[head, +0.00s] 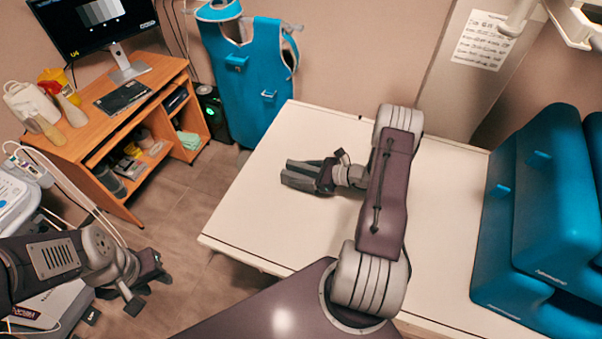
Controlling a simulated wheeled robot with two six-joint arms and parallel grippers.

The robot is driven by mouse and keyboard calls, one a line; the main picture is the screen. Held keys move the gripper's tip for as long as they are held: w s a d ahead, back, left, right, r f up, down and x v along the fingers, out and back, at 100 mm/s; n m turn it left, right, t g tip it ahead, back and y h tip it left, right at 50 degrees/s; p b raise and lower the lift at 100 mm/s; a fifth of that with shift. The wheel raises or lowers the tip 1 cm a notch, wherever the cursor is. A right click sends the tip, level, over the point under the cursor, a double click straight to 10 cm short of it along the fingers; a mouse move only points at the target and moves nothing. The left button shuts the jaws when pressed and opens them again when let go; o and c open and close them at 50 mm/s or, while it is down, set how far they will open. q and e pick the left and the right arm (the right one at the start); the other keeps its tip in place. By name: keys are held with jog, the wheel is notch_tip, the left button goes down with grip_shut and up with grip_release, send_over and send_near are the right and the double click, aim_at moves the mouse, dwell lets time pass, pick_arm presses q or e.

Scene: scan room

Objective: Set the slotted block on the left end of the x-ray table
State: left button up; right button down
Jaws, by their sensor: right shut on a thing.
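The x-ray table (270,215) has a long cream top that runs across the middle of the view. My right gripper (318,177) is over the left part of that top and points left. It is shut on a dark grey piece, which I take to be the slotted block (298,174); a gap shows between two prongs at its left side. I cannot tell whether the block touches the table top. My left gripper (148,286) is open and empty, off the table's left side above the floor.
Blue cushions (555,200) are stacked at the table's right end. A blue apron (245,65) hangs behind the table's far left corner. A wooden desk (110,125) with a monitor (95,22) stands at the left. The table top around the block is clear.

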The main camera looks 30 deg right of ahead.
jog(key=shift+w+d+f, duration=0.1)
jog(key=shift+f, duration=0.1)
jog(key=shift+r, duration=0.1)
jog(key=shift+f+b, duration=0.2)
jog(key=shift+b, duration=0.1)
jog(key=shift+c, duration=1.6)
grip_release()
